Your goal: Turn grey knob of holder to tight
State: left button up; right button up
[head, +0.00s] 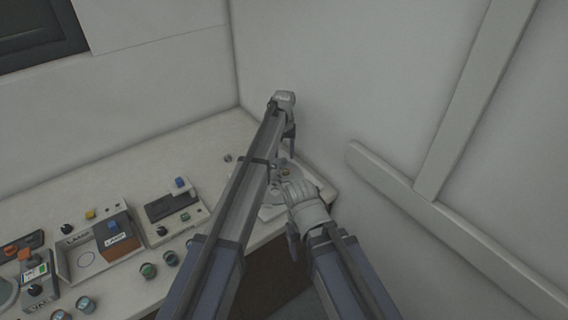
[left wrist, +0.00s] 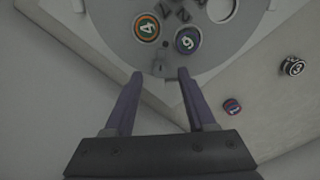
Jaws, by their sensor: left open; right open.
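In the head view the holder (head: 311,177) is mostly hidden by my arms. My left gripper (head: 289,143) is above its far side. My right gripper (head: 293,240) is open near its front edge.
A lamp box (head: 88,246), a switch box (head: 174,207) and several small jars (head: 148,271) stand left on the table. Walls close in behind and right.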

pick_arm(q)
notch_tip(320, 180, down, 2)
jog(key=shift+f+b, duration=0.15)
jog(key=shift+b, duration=0.55)
grip_shut()
